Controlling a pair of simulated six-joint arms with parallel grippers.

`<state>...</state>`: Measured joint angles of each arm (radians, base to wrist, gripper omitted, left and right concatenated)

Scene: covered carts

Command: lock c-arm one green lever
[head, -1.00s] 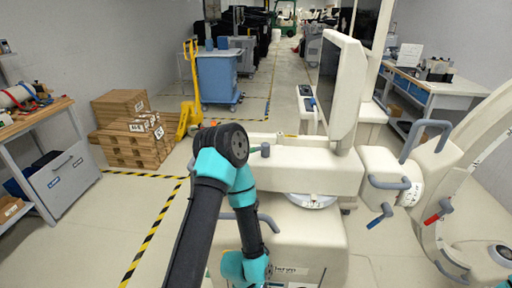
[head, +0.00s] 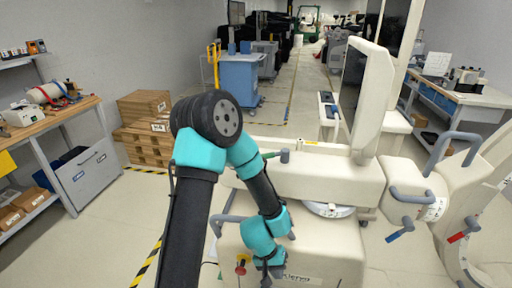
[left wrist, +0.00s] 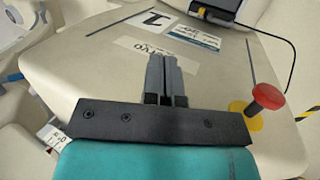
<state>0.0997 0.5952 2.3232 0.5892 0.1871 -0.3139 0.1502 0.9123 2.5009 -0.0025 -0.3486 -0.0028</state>
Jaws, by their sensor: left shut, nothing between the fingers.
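The green lever (head: 270,155) is a short green stub beside a grey knob, at the left end of the C-arm's cream horizontal housing (head: 325,178) in the head view. My left arm bends in front of the machine and its gripper end hangs low over the cream base, below the lever and apart from it. In the left wrist view my left gripper (left wrist: 163,62) is shut and empty above a cream top with printed labels. The green lever is not seen in that view. My right gripper is not in view.
A red knob (left wrist: 268,95) on a yellow disc stands right of my left gripper. A blue-tipped lever (head: 400,232) and a red-tipped lever (head: 464,233) are on the C-arm's right. A monitor (head: 366,100) rises above it. A shelf (head: 70,135) stands at left; open floor lies between.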

